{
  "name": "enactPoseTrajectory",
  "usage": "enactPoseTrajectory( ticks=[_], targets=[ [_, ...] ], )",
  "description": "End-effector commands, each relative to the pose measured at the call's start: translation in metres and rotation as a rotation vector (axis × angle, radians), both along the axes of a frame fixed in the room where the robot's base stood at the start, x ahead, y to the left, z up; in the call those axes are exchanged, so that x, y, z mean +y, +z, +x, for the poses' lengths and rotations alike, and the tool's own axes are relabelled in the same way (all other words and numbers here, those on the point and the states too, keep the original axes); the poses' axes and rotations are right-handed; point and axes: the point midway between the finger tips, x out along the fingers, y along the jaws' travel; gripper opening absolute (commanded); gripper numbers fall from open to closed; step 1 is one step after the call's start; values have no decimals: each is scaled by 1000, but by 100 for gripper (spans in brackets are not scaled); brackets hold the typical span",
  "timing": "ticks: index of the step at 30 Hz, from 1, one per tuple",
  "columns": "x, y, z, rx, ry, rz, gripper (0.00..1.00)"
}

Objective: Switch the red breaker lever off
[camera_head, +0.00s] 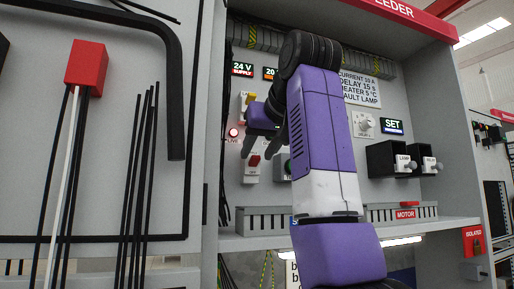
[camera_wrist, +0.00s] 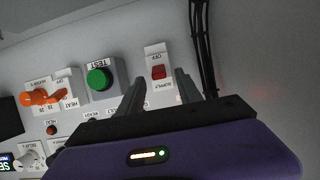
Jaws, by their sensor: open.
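The red breaker lever (camera_head: 254,160) sits on a white breaker (camera_head: 251,179) on the grey cabinet back panel. In the wrist view the red lever (camera_wrist: 158,72) shows on its white plate (camera_wrist: 157,52), marked OFF and SUPPLY, with the picture turned over. My gripper (camera_wrist: 159,79) is open, its two dark fingers on either side of the lever in that view. I cannot tell whether they touch it. In the head view my gripper (camera_head: 262,148) is just above and in front of the breaker, partly hidden by my arm.
A green TEST button (camera_wrist: 99,79) is beside the breaker, and an orange rotary handle (camera_wrist: 40,97) is farther left in the wrist view. Black cables (camera_wrist: 203,45) run close on the other side. A grey shelf (camera_head: 260,241) lies below, and a red lamp (camera_head: 233,132) is left of the breaker.

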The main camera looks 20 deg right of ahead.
Motion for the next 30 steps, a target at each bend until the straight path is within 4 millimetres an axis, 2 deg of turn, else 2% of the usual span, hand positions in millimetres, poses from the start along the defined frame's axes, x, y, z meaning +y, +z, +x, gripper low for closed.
enactPoseTrajectory(
  ticks=[4, 13, 18, 20, 30],
  targets=[
    [0, -4, 10, 2, 0, 0, 42],
    [0, -6, 12, 0, 0, 0, 42],
    [0, -6, 12, 0, 0, 0, 8],
    [0, -6, 12, 0, 0, 0, 0],
    [0, -9, 11, -29, 0, 0, 0]
  ],
)
